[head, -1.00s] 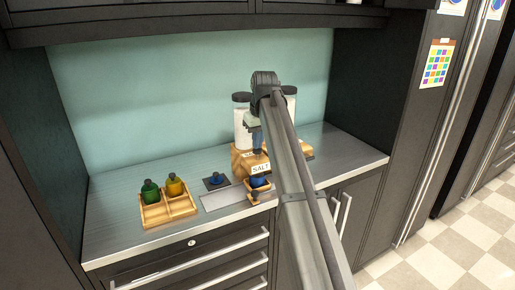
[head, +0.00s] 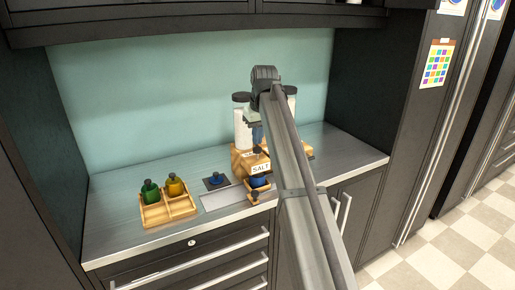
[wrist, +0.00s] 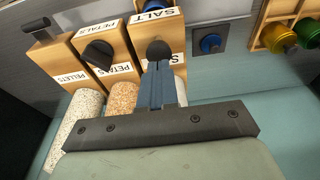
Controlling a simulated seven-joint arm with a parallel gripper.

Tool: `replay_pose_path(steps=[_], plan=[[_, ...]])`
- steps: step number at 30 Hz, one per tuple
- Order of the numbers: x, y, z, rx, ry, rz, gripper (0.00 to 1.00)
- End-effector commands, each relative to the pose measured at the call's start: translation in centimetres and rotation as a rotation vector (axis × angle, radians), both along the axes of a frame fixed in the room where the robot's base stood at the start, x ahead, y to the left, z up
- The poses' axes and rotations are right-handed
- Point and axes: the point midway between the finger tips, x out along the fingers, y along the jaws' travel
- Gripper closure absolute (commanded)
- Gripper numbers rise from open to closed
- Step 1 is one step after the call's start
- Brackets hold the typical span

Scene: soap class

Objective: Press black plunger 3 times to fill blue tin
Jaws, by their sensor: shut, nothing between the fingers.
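The wooden SALT dispenser (head: 243,165) stands on the counter, its label facing front. Its black plunger (wrist: 158,50) shows in the wrist view just beyond my fingertips. My gripper (wrist: 157,68) is shut and empty, with its blue fingers together and pointing down at this plunger. In the head view my gripper (head: 257,143) is right above the plunger; I cannot tell whether they touch. The blue tin (head: 258,181) sits in the wooden holder at the dispenser's front, partly shaded. Its contents cannot be seen.
PETALS (wrist: 112,72) and PELLETS (wrist: 62,62) dispensers stand beside SALT, with their own plungers. A blue knobbed lid (head: 215,179) lies on a dark square mat. A wooden tray (head: 152,216) at left holds green and yellow containers. A bare grey strip (head: 222,198) lies between.

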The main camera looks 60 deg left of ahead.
Motion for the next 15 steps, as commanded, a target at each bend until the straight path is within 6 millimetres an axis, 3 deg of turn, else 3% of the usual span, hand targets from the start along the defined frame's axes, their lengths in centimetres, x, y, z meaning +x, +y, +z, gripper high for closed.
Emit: replay_pose_path(steps=[15], plan=[[0.0,0.0,-1.2,0.001,0.000,0.000,1.00]])
